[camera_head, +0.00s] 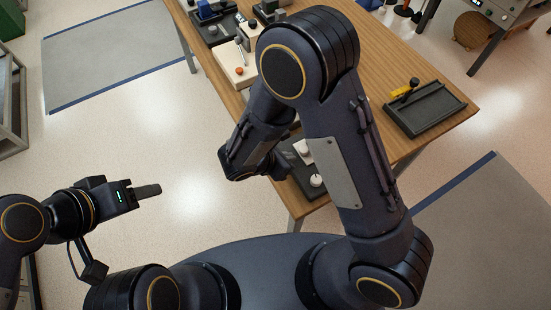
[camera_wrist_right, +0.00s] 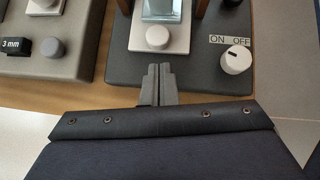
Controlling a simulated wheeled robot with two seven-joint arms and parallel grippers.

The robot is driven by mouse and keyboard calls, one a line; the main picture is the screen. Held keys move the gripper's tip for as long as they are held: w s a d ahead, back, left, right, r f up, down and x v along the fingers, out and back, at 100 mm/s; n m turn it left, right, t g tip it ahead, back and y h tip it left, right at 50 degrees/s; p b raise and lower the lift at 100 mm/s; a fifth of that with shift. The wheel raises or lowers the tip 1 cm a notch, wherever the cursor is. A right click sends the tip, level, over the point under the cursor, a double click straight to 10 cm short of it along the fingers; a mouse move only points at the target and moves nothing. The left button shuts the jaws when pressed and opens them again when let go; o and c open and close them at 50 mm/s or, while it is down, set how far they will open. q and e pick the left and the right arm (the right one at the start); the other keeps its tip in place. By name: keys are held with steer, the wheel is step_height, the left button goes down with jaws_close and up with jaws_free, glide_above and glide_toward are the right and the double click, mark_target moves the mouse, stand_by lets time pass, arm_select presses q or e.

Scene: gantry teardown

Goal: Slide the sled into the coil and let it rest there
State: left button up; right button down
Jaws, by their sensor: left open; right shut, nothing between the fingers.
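In the right wrist view, the pale block with a round grey knob (camera_wrist_right: 157,37), which looks like the sled, sits on a dark base (camera_wrist_right: 195,72). A clear, glassy block (camera_wrist_right: 162,10) stands on it. Brown upright pieces (camera_wrist_right: 200,9) flank it at the top edge; they may belong to the coil, which I cannot make out whole. My right gripper (camera_wrist_right: 159,70) is shut and empty, its tips just short of the knob in the picture; contact is not clear. In the head view my arm hides most of this base. My left gripper (camera_head: 150,191) is open and empty, away from the table.
A white dial (camera_wrist_right: 236,59) marked ON and OFF sits on the same base, right of the knob. A grey unit labelled 3 mm (camera_wrist_right: 50,50) stands to the left. A black tray (camera_head: 428,108) with a yellow-handled tool lies at the table's right. Floor around my left gripper is clear.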

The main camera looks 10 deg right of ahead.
mark_target(305, 151)
steer(key=shift+w+d, duration=0.4)
steer(key=shift+d, duration=0.3)
steer(key=shift+w+d+f, duration=0.1)
steer(key=shift+w+d, duration=0.05)
steer(key=shift+d, duration=0.25)
steer(key=d, duration=0.1)
steer(key=w+d+b, duration=0.1)
steer(key=d, duration=0.1)
steer(key=shift+d, duration=0.15)
